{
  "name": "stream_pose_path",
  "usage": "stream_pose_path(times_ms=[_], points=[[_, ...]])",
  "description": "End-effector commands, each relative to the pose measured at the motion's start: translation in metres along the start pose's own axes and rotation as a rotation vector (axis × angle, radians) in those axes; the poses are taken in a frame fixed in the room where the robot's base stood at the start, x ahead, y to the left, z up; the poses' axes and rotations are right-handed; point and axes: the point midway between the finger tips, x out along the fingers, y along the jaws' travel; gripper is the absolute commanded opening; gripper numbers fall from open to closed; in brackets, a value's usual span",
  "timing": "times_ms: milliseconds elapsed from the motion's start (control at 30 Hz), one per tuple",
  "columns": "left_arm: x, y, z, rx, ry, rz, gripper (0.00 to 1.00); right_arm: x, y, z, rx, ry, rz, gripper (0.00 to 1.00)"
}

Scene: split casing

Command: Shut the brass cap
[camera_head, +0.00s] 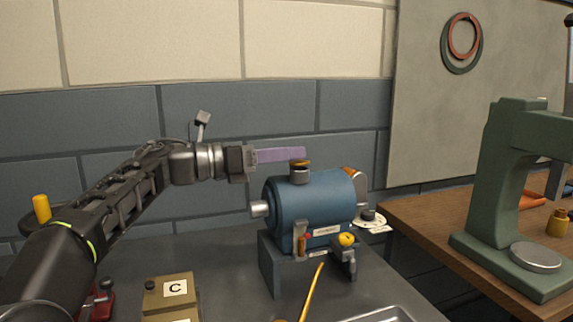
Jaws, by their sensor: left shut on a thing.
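The brass cap (301,163) sits at the top of a short grey neck (299,176) on the blue cylindrical casing (321,204). My left gripper (302,154) comes in from the left, with its long purple fingers level. Its fingertips are shut on the brass cap and hide its upper part. How far the cap is seated on the neck cannot be made out. My right gripper is not in view.
The casing rests in a grey-blue cradle (270,269) with a yellow knob (346,239). A tan box marked C (173,292) and a yellow rod (313,291) are in front. A green press (497,190) stands on the wooden bench at right.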

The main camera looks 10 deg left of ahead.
Motion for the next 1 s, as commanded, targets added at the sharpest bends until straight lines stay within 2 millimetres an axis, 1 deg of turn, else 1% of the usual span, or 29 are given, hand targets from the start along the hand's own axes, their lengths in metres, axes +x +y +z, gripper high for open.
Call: stream_pose_path(times_ms=[33, 300, 533, 933, 967, 1000], points=[[0.000, 0.000, -0.006, 0.039, 0.001, 0.000, 0.00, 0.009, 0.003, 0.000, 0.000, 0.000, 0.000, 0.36], [0.000, -0.003, -0.010, 0.200, 0.001, 0.001, 0.00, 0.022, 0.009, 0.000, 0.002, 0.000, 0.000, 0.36], [0.000, -0.003, -0.010, 0.256, 0.001, 0.001, 0.00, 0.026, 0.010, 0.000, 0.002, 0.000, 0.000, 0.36], [0.000, -0.004, -0.010, 0.262, 0.002, 0.000, 0.00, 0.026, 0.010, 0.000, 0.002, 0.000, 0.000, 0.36], [0.000, -0.004, -0.010, 0.262, 0.002, 0.000, 0.20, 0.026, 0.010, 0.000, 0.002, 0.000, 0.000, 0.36], [0.000, -0.004, -0.010, 0.261, 0.002, 0.000, 0.24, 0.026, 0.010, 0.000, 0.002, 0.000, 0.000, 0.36]])
